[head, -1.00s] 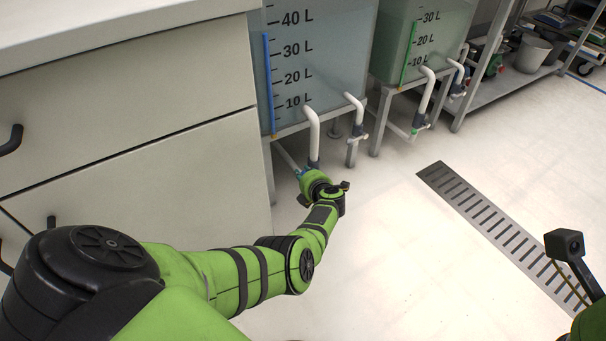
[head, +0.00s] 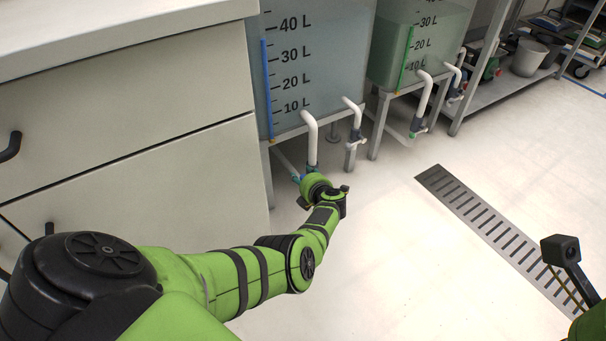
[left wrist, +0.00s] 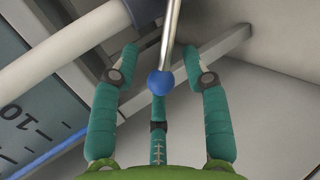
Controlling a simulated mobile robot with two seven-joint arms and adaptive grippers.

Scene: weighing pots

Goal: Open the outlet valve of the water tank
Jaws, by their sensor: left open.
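The near water tank (head: 318,60), with a blue strip and litre marks, stands on a grey frame. White outlet pipes (head: 310,140) come down from its front. In the left wrist view a metal lever with a blue ball knob (left wrist: 160,84) runs up to a grey fitting (left wrist: 146,10) by a white pipe (left wrist: 65,60). My left gripper (left wrist: 160,62) is open, its teal fingers spread around the knob; I cannot tell whether any finger touches it. In the head view its fingers are mostly hidden behind my wrist. My right gripper is out of view.
A white drawer cabinet (head: 130,110) stands close at left, beside my left arm. A second tank (head: 430,45) with its own pipes stands behind to the right, then a metal shelf (head: 500,88). The floor is clear around the drain grate (head: 490,225).

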